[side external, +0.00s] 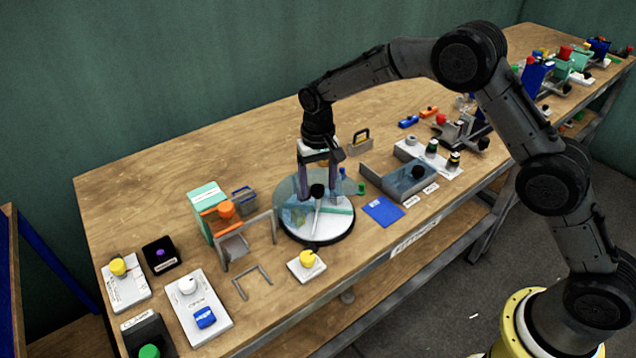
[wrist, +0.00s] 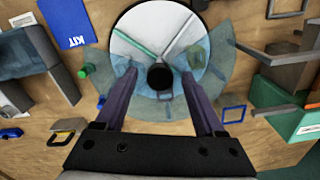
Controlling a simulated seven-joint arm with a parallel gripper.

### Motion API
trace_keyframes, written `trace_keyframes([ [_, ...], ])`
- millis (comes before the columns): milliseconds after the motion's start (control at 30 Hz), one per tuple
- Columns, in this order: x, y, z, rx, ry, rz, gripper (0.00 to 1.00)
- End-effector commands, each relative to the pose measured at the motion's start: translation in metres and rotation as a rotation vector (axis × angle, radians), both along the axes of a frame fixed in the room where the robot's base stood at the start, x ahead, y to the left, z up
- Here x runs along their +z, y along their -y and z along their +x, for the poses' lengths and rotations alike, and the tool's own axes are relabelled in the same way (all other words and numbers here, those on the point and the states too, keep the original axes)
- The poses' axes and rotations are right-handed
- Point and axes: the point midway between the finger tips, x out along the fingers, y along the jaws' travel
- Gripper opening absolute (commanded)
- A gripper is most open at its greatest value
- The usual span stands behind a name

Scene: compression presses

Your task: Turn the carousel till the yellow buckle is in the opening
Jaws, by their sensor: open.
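The carousel (side external: 318,232) is a round turntable with a black rim and a white disc, partly under a clear bluish cover (wrist: 218,62). Its uncovered white part faces the table's front edge and shows at the top of the wrist view (wrist: 150,22). A teal divider and a grey divider run out from its black central knob (wrist: 160,77). My gripper (side external: 319,199) points down over the carousel, open, with one finger on each side of the knob; it also shows in the wrist view (wrist: 159,76). I cannot make out a yellow buckle on the carousel.
Left of the carousel stand a grey metal frame (side external: 273,226) and a teal box (side external: 205,200). A yellow-knobbed white block (side external: 307,262) is in front. A blue KIT card (side external: 383,210) and a grey tray with a clear blue cover (side external: 412,178) are to the right.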

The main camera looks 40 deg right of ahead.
Motion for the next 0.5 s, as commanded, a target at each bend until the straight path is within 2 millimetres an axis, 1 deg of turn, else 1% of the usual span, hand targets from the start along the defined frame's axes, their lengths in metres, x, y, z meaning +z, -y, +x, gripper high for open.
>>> trace_keyframes([
  [200,-0.0004,0.0000,-0.0001,0.000,0.000,0.000,0.71],
  [267,-0.0003,0.0000,-0.0001,0.000,0.000,0.000,0.62],
  [400,-0.0001,0.0000,-0.0001,0.000,0.000,0.000,0.37],
  [467,-0.0001,0.0001,0.0000,0.000,0.000,0.000,0.26],
  [500,0.0000,0.0001,0.0000,0.000,0.000,0.000,0.19],
])
